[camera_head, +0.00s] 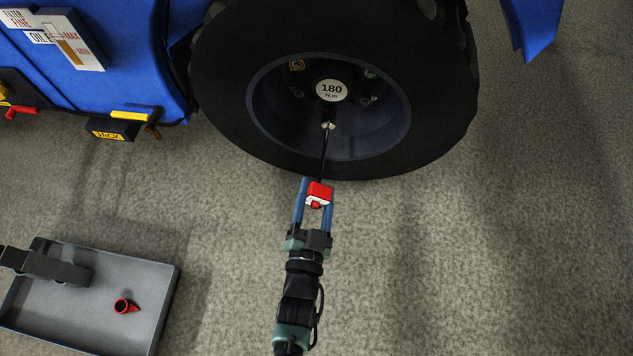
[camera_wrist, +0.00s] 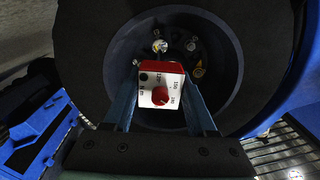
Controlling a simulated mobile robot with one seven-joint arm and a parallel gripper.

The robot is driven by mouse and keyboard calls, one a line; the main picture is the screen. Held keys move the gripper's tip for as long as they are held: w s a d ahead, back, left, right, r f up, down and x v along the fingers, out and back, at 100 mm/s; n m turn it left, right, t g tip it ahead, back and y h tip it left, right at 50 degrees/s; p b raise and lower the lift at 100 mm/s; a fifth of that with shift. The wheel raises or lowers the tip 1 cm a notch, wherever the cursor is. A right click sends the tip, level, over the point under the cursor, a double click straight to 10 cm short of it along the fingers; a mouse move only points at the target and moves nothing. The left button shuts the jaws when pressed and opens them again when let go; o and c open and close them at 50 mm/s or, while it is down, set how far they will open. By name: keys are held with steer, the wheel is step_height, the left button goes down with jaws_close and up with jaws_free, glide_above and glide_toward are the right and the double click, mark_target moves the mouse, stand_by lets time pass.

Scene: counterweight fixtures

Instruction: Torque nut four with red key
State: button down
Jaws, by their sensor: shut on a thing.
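The red key (camera_head: 319,193) is between the fingers of my gripper (camera_head: 317,187), which is shut on it below the wheel. Its thin dark shaft points up into the wheel rim, and its tip appears at the lowest nut (camera_head: 328,125); I cannot tell whether it is seated. In the wrist view the red key (camera_wrist: 161,88) shows a white dial with a red knob; the knob's exact setting is unclear. The hub label (camera_head: 331,90) reads 180 N m. Nut numbers are not readable.
The black tyre (camera_head: 230,100) surrounds the rim, beside a blue vehicle body (camera_head: 140,60). A grey tray (camera_head: 150,300) with a red-rimmed funnel-like piece (camera_head: 124,306) lies at lower left. A yellow-handled black box (camera_head: 112,129) hangs by the body. The floor at right is clear.

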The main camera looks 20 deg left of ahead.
mark_target(319, 180)
steer(key=shift+b+x, duration=0.65)
steer(key=shift+x, duration=1.15)
stand_by(1.3)
stand_by(0.4)
steer(key=shift+m, duration=1)
steer(key=m, duration=0.3)
steer(key=shift+m+p, duration=0.4)
steer(key=shift+m, duration=0.5)
steer(key=m, duration=0.5)
steer(key=shift+b, duration=0.4)
steer(key=shift+s, duration=0.1)
